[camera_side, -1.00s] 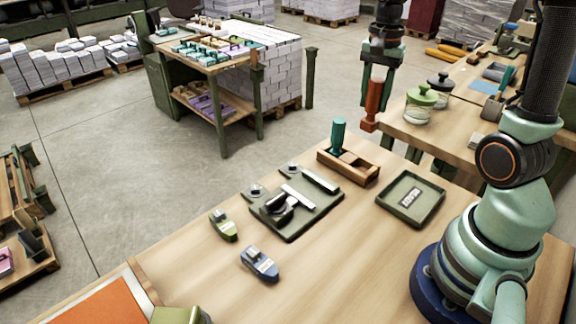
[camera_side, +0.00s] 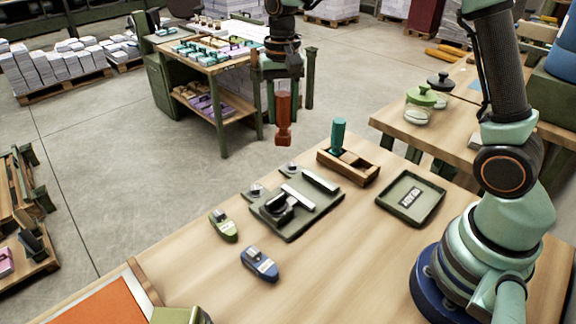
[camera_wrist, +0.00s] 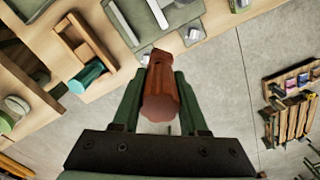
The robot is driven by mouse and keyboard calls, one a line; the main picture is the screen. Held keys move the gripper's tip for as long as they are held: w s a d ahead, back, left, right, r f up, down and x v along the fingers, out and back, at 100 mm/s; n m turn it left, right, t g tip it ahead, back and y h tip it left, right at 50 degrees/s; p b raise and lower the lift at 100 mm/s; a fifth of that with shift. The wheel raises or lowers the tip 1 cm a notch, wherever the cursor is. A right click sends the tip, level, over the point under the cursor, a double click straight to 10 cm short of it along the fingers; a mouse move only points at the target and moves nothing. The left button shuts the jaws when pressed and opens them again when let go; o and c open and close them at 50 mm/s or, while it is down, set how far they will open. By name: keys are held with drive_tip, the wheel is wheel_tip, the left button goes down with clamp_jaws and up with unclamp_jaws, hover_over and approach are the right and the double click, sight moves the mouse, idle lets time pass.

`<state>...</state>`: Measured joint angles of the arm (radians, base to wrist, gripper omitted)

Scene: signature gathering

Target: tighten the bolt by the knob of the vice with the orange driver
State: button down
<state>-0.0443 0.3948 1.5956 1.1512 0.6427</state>
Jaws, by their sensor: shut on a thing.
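The orange driver (camera_side: 283,132) hangs upright in my gripper (camera_side: 283,88), high above the bench and apart from the vice in the side view. In the wrist view the driver (camera_wrist: 160,88) sits between the two fingers of my gripper (camera_wrist: 160,100), which is shut on it. The vice (camera_side: 322,207) lies on the bench, a dark green plate with pale metal bars and a black knob (camera_side: 277,204). One bolt (camera_side: 256,189) is on the plate's ear near the knob. Another bolt (camera_side: 291,168) is on an ear farther back. The bolts' seating is too small to tell.
A wooden holder (camera_side: 365,172) with a teal driver (camera_side: 339,137) stands behind the vice. A green tray (camera_side: 428,213) with a label is at right. A green device (camera_side: 223,226) and a blue device (camera_side: 260,263) lie in front. The bench's front middle is clear.

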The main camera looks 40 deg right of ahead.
drive_tip(key=w+a+f+n, duration=0.2)
drive_tip(key=a+f+n, duration=0.15)
drive_tip(key=a, duration=0.45)
drive_tip(key=shift+m, duration=0.35)
drive_tip(key=shift+s+f, duration=0.15)
drive_tip(key=shift+f, duration=1.75)
drive_tip(key=shift+s+f, duration=0.1)
drive_tip(key=shift+f, duration=1.8)
drive_tip(key=m, duration=1.2)
drive_tip(key=shift+r, duration=0.1)
drive_tip(key=shift+n, duration=0.6)
drive_tip(key=shift+r, duration=2.3)
